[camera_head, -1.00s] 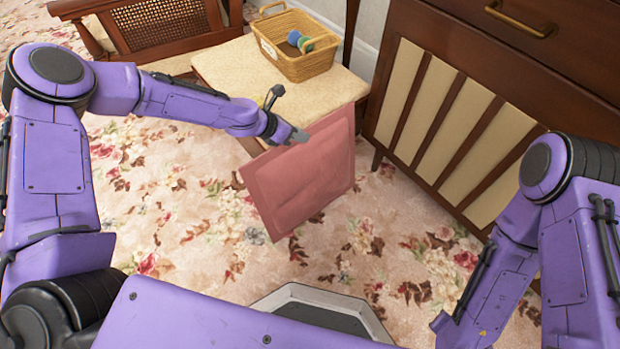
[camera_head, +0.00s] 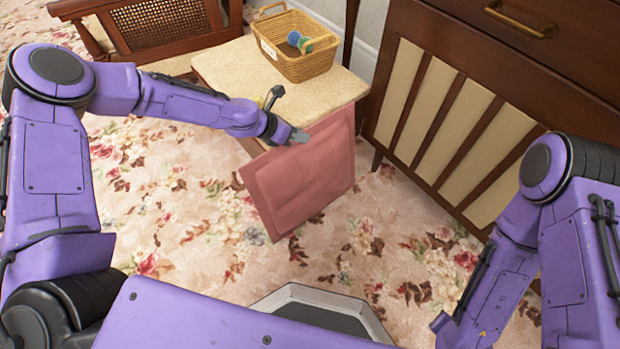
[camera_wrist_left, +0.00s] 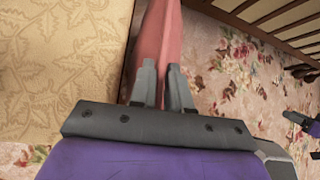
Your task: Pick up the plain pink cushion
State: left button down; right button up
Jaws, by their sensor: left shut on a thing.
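The plain pink cushion (camera_head: 305,185) hangs in the air in front of the small upholstered seat (camera_head: 225,70), in the middle of the head view. My left gripper (camera_head: 297,137) is shut on its upper edge. In the left wrist view, the two fingers of the left gripper (camera_wrist_left: 162,85) pinch the cushion (camera_wrist_left: 160,45) between them, and it extends away beyond their tips. My right arm shows at the right of the head view, but its gripper does not show there.
A wicker basket (camera_head: 296,62) with small blue and green things stands on the seat. A wooden cabinet (camera_head: 450,110) is at the right, and a cane-backed chair (camera_head: 150,30) is at the upper left. The floral carpet (camera_head: 200,230) below the cushion is clear.

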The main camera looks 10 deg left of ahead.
pick_arm(q)
jog(key=shift+s+f, duration=0.1)
jog(key=shift+s, duration=0.05)
dwell(0.5)
jog(key=shift+s+d+r+p, duration=0.3)
jog(key=shift+s+r+p, duration=0.05)
jog(key=shift+r+p, duration=0.2)
jog(key=s+d+r+p, duration=0.3)
jog(key=s+d+r, duration=0.4)
jog(key=s, duration=0.3)
jog(key=shift+d, duration=0.6)
